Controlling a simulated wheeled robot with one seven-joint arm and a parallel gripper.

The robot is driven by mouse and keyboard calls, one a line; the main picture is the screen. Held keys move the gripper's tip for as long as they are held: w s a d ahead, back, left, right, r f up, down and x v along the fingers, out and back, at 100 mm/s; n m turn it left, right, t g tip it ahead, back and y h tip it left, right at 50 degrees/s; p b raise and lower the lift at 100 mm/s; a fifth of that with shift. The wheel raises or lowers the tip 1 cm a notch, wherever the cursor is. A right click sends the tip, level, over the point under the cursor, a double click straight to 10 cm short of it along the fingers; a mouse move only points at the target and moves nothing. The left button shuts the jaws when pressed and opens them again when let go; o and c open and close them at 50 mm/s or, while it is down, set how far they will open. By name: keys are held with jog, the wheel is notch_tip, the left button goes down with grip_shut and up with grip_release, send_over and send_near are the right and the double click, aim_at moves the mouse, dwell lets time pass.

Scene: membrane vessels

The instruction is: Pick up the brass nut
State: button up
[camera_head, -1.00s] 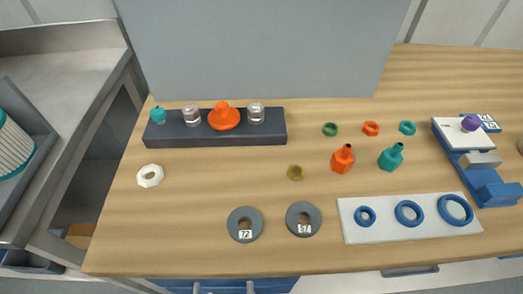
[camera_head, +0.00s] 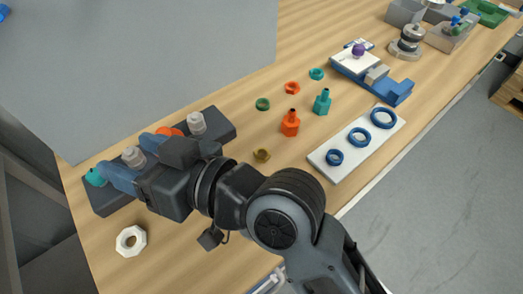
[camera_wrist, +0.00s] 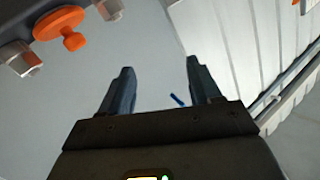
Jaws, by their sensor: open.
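The brass nut (camera_head: 262,155) lies flat on the wooden table, to the right of my gripper's body in the head view. My gripper (camera_head: 125,160) is over the dark block at the left, its fingers pointing left, away from the nut. In the wrist view my gripper (camera_wrist: 159,72) shows two dark fingers spread apart with nothing between them. The brass nut does not show in the wrist view.
The dark block (camera_head: 225,124) carries metal fittings, an orange part (camera_wrist: 62,22) and a teal one. A grey panel (camera_head: 150,60) stands behind it. A white nut (camera_head: 130,241) lies in front. Orange (camera_head: 290,124) and teal (camera_head: 322,102) fittings stand right of the brass nut.

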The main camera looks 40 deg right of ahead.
jog(key=w+a+r+n+g+y, duration=0.3)
jog(key=r+n+g, duration=0.1)
jog(key=r+n, duration=0.15)
jog(key=n+g+h+p, duration=0.1)
jog(key=n+g+h, duration=1)
jog(key=n, duration=0.1)
send_over(261, 149)
notch_tip(261, 149, down, 10)
jog(key=f, duration=0.1)
jog(key=shift+s+a+f, duration=0.15)
jog(key=shift+f, duration=0.95)
jog(key=shift+s+a+f, duration=0.1)
jog(key=shift+s+f, duration=0.1)
jog(key=shift+f, duration=0.85)
jog(key=shift+s+a+f, duration=0.15)
jog(key=shift+f, duration=0.95)
jog(key=shift+c, duration=0.4)
jog(key=c, duration=1)
